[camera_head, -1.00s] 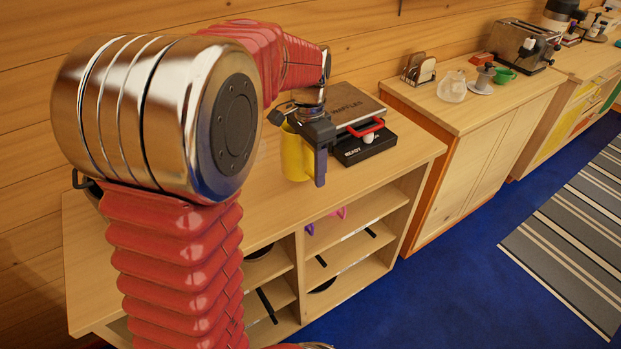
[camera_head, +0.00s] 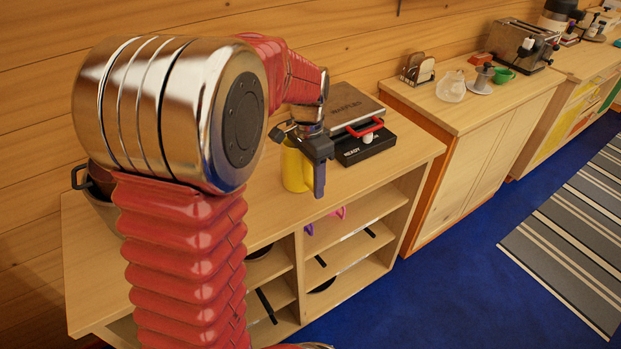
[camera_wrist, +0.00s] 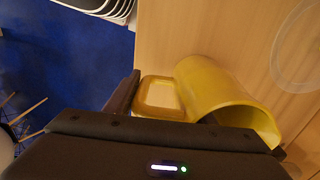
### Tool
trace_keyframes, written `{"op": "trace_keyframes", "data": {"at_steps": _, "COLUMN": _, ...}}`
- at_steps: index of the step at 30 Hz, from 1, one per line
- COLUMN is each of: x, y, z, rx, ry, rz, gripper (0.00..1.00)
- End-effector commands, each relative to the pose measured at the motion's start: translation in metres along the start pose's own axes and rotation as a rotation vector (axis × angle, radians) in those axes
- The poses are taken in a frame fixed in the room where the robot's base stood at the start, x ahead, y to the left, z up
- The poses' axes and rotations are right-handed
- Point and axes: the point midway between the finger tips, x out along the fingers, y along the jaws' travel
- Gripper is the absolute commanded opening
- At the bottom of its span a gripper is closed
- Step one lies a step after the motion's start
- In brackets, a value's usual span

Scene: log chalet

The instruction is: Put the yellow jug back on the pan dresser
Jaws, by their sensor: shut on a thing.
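The yellow jug (camera_head: 292,172) is at the pan dresser's top (camera_head: 350,178), left of the waffle maker. It looks upright, its base at or just above the wood; I cannot tell if it touches. My gripper (camera_head: 317,175) is shut on the jug from its right side and hides part of it. In the wrist view the jug's rounded body (camera_wrist: 222,92) and its squarish handle loop (camera_wrist: 160,97) show beyond my gripper's dark housing. One dark finger (camera_wrist: 124,95) stands left of the handle; the grip itself is mostly hidden.
A waffle maker (camera_head: 352,108) with a red handle stands close right of the jug. A dark pot (camera_head: 98,190) sits at the dresser's left end, partly behind my arm. Pans lie in the open shelves below. A faint round outline (camera_wrist: 275,60) shows on the wood.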

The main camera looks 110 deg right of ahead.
Motion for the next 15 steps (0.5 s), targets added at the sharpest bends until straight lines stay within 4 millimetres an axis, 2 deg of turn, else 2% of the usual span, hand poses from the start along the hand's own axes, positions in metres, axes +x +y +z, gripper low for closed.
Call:
{"op": "trace_keyframes", "data": {"at_steps": 3, "x": 0.0007, "y": -0.0004, "z": -0.0003, "rx": 0.0, "ry": 0.001, "rz": -0.001, "gripper": 0.0}}
{"op": "trace_keyframes", "data": {"at_steps": 4, "x": 0.0014, "y": -0.0001, "z": 0.0, "rx": 0.0, "ry": 0.0, "rz": 0.0, "gripper": 0.51}}
{"op": "trace_keyframes", "data": {"at_steps": 11, "x": 0.0012, "y": -0.0001, "z": 0.0, "rx": 0.0, "ry": 0.0, "rz": 0.0, "gripper": 0.67}}
{"op": "trace_keyframes", "data": {"at_steps": 15, "x": 0.0012, "y": -0.0001, "z": 0.0, "rx": 0.0, "ry": 0.0, "rz": 0.0, "gripper": 0.68}}
